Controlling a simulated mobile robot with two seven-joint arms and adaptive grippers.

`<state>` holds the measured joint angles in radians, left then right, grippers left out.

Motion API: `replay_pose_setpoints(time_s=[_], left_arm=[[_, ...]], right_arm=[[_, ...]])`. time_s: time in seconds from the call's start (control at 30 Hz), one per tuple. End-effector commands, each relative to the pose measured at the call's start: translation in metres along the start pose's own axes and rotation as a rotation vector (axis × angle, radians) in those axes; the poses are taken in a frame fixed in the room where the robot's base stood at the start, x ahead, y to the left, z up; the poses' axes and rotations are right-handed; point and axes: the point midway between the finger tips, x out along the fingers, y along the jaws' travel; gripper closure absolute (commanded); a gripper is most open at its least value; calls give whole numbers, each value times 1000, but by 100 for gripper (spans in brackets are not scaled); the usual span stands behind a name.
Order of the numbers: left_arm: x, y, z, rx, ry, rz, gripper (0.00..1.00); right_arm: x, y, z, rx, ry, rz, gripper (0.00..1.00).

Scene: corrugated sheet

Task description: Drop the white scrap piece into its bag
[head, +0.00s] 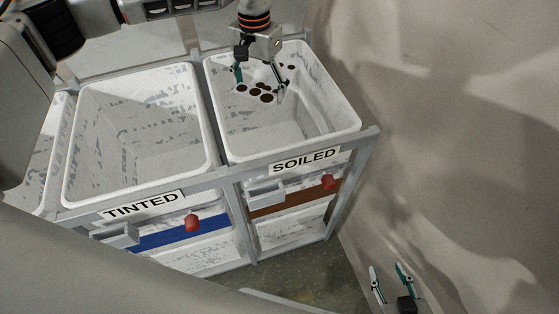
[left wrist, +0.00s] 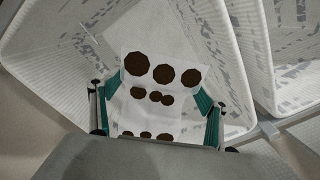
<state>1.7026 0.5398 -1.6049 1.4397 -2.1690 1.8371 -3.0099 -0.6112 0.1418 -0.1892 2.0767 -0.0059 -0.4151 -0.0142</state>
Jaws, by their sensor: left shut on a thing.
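The white scrap piece (head: 266,97), marked with several dark brown round spots, is in my left gripper (head: 260,88). In the head view it shows over the mouth of the white bag labelled SOILED (head: 335,110). In the left wrist view the scrap (left wrist: 151,110) lies flat between the teal fingers of my left gripper (left wrist: 158,88), with bag walls around it. Its lower edge is hidden by the gripper body. I cannot tell how far below the rim it is. My right gripper (head: 388,268) is empty and open, at the lower right, away from the bags.
The white bag labelled TINTED (head: 140,110) stands open to the left of the SOILED one, in the same grey metal frame (head: 220,175). Red knobs (head: 192,223) and small grey trays are on the front. A pale wall (head: 460,130) rises on the right.

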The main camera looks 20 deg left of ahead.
Motion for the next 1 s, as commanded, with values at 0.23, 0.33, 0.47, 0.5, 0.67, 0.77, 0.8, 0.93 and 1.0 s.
replay_pose_setpoints(time_s=[0.23, 0.33, 0.47, 0.5, 0.67, 0.77, 0.8, 0.93, 1.0], left_arm=[[0, 0, 0, 0, 1, 0, 46], [0, 0, 0, 0, 1, 0, 5], [0, 0, 0, 0, 1, 0, 5], [0, 0, 0, 0, 1, 0, 5], [0, 0, 0, 0, 0, 0, 5], [-4, 0, 0, 0, 2, -1, 5], [-8, 0, 0, 1, 2, -1, 5], [-27, 0, -1, 0, 5, -2, 5], [-38, 0, -1, 1, 6, -2, 5]], right_arm=[[0, 1, 0, -1, 0, 1, 60], [0, 1, 0, -1, 0, 1, 60], [0, 0, 1, -1, -1, 1, 60], [0, 0, 1, -1, -1, 1, 60], [1, 1, 0, -4, 2, 0, 60], [1, 1, 0, -3, 2, 0, 60], [1, 1, 0, -3, 2, 0, 60], [1, 1, 0, -2, 1, 0, 60], [0, 1, 1, -2, 0, 0, 60]])
